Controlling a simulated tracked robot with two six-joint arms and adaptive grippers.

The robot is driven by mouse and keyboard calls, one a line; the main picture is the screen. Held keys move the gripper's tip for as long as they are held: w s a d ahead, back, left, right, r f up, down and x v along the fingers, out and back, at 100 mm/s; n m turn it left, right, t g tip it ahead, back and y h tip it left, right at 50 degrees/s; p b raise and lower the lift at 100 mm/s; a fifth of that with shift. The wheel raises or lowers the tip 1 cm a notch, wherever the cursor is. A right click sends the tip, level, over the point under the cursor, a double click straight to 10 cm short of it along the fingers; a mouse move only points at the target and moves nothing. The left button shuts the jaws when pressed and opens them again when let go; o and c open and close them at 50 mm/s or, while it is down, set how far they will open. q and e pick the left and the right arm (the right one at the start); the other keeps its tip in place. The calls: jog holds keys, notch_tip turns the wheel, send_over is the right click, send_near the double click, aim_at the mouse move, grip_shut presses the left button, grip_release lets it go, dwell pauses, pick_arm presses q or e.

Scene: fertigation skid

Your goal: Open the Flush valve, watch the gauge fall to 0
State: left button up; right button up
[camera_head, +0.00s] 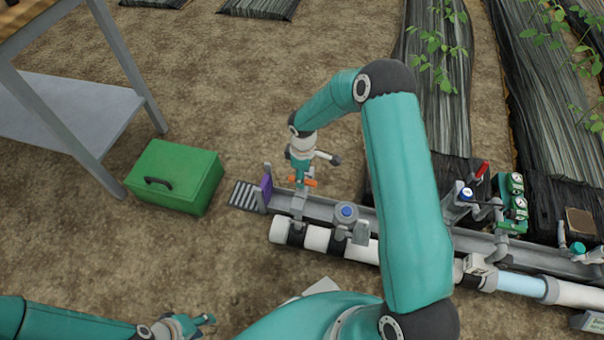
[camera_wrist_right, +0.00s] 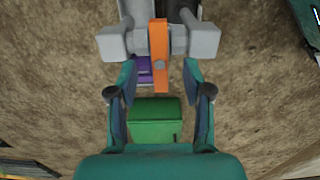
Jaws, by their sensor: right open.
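An orange valve lever (camera_head: 310,182) sits on a grey valve at the left end of the pipe rail; in the right wrist view the lever (camera_wrist_right: 159,50) runs lengthwise between two grey blocks. No Flush label is readable. My right gripper (camera_head: 301,172) is at the lever in the head view. In its wrist view the right gripper (camera_wrist_right: 160,95) is open, its fingers on either side of the lever's line, with no contact visible. My left gripper (camera_head: 205,321) is low in the head view, away from the pipes; its jaws are unclear. No gauge needle is readable.
A purple plate (camera_head: 265,190) stands beside the valve, near a floor grate (camera_head: 243,195). A green box (camera_head: 175,176) lies left of it, by a metal table (camera_head: 70,115). A blue-capped fitting (camera_head: 347,211), red handle (camera_head: 482,168) and green dial block (camera_head: 517,202) are further right.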

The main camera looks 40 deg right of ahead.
jog(key=shift+f+b, duration=1.65)
jog(key=shift+f, duration=0.45)
jog(key=shift+c, duration=0.3)
